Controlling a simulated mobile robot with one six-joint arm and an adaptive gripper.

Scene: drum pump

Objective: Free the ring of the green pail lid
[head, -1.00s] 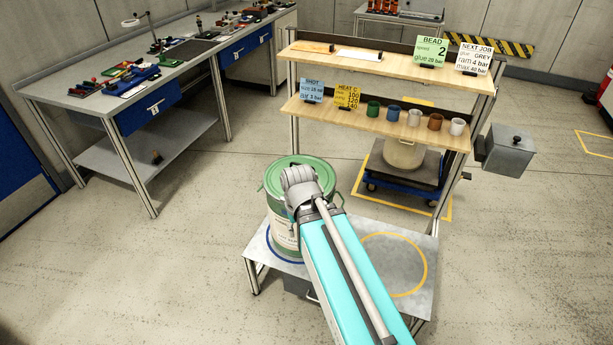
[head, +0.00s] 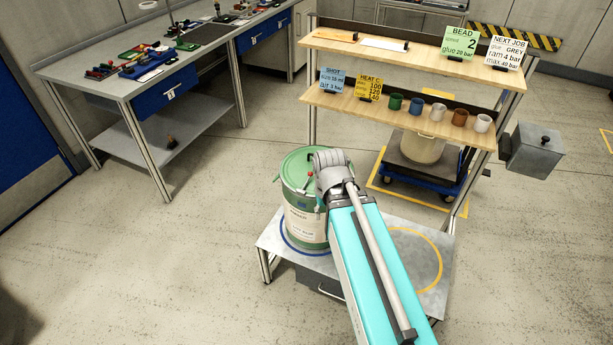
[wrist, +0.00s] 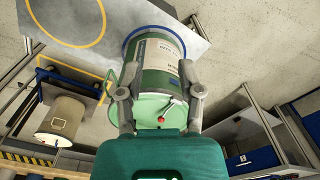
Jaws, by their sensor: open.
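The green pail (head: 305,222) stands upright at the left of the low metal table, inside a blue ring mark. Its green lid (head: 299,163) has a rim ring and a small red-knobbed lever (head: 309,175) at the front right. In the wrist view the pail (wrist: 162,58) lies between my fingers, with the lid (wrist: 150,108) and red knob (wrist: 160,119) close to the palm. My gripper (wrist: 161,98) is open, its fingers apart on either side of the lid. Finger contact is unclear.
The low table (head: 400,245) has a bare right side with a yellow ring mark. A shelf rack (head: 400,110) with cups and cards stands behind it. A grey box (head: 533,150) hangs at the rack's right. A workbench (head: 150,85) stands at the back left.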

